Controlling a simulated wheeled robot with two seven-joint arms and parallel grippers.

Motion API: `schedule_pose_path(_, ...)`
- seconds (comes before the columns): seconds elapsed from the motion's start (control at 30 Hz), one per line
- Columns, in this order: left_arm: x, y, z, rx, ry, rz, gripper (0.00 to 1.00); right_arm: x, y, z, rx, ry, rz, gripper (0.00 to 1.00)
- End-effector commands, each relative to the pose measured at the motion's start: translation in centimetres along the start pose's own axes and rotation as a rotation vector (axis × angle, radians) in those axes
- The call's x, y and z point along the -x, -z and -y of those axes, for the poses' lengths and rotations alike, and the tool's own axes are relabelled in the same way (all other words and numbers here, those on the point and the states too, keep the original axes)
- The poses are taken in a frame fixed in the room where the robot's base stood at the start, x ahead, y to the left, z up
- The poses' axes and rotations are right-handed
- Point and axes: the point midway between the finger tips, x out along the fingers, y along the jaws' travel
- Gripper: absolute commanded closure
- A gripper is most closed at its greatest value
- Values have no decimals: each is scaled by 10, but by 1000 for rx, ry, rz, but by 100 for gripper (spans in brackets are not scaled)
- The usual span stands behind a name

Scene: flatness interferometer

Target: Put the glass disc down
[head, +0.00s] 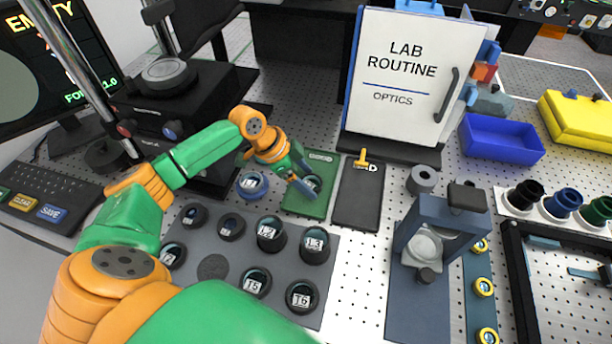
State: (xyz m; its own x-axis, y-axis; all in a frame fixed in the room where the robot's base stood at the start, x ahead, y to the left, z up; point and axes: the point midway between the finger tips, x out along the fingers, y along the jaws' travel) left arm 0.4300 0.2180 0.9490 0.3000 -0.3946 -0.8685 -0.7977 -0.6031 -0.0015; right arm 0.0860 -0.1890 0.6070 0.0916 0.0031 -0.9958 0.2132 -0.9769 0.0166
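My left gripper (303,186) reaches in from the left and points down over the green mat (305,206). A small round glass disc with a dark rim and pale label (314,183) shows right at its fingertips, over the mat. The fingers partly cover the disc. I cannot tell whether they grip it or whether it rests on the mat. My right gripper is not in view.
A grey tray (213,267) in front holds several dark-rimmed labelled discs. A blue-ringed disc (252,185) lies left of the green mat. A black mat (357,205) lies to its right. A blue-grey fixture (428,240) stands further right, and a "LAB ROUTINE" board (410,110) stands behind.

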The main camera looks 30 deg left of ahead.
Motion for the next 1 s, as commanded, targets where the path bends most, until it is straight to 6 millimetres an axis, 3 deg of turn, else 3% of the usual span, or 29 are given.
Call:
schedule_pose_path(0.37, 4, 1, 0, 0, 1, -1, 2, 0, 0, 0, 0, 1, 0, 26)
schedule_pose_path(0.7, 69, 0, 1, 1, 2, -1, 2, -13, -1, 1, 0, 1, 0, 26)
schedule_pose_path(1.0, 77, 1, 0, 1, -2, -1, 2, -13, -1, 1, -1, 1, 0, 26)
